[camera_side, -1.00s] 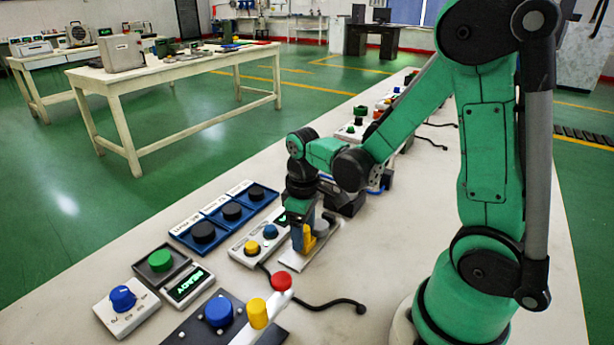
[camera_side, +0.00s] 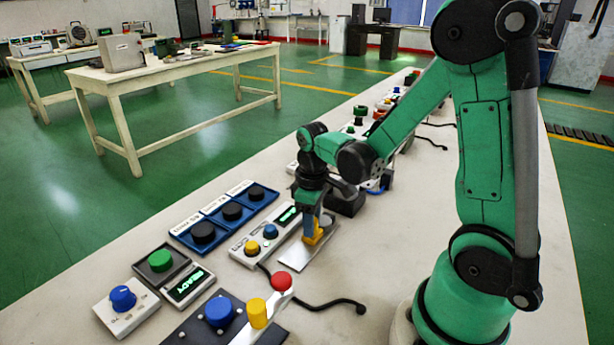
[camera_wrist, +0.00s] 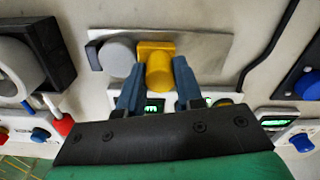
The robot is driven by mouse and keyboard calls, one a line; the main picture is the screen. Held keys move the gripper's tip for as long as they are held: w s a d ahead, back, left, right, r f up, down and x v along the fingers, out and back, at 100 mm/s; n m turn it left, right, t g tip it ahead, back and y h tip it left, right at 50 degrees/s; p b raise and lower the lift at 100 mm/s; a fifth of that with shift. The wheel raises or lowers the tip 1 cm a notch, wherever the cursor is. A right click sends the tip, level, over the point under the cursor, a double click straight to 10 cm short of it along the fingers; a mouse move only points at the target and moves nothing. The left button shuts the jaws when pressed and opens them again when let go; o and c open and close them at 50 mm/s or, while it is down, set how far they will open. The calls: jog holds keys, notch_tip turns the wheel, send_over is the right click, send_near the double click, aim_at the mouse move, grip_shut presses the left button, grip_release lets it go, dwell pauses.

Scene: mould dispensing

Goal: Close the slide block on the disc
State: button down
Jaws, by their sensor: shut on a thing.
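The yellow slide block (camera_wrist: 157,70) stands on a grey metal plate (camera_wrist: 205,48) and lies between my two fingers in the wrist view. My gripper (camera_wrist: 158,82) is shut on it. The round grey disc (camera_wrist: 117,57) lies just left of the block on the same plate. Their edges look very close, but I cannot tell whether they touch. In the side view, my gripper (camera_side: 315,232) is low over the plate (camera_side: 296,259), with the yellow block (camera_side: 314,236) at its fingertips. The disc cannot be made out there.
A white panel (camera_side: 264,241) with yellow and blue knobs and a green display sits left of the plate. A red-topped lever (camera_side: 282,281) and black cable (camera_side: 330,306) lie in front. The tabletop to the right is clear.

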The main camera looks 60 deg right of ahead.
jog(key=c, duration=0.6)
grip_release()
jog(key=shift+r, duration=0.1)
jog(key=shift+r, duration=2.75)
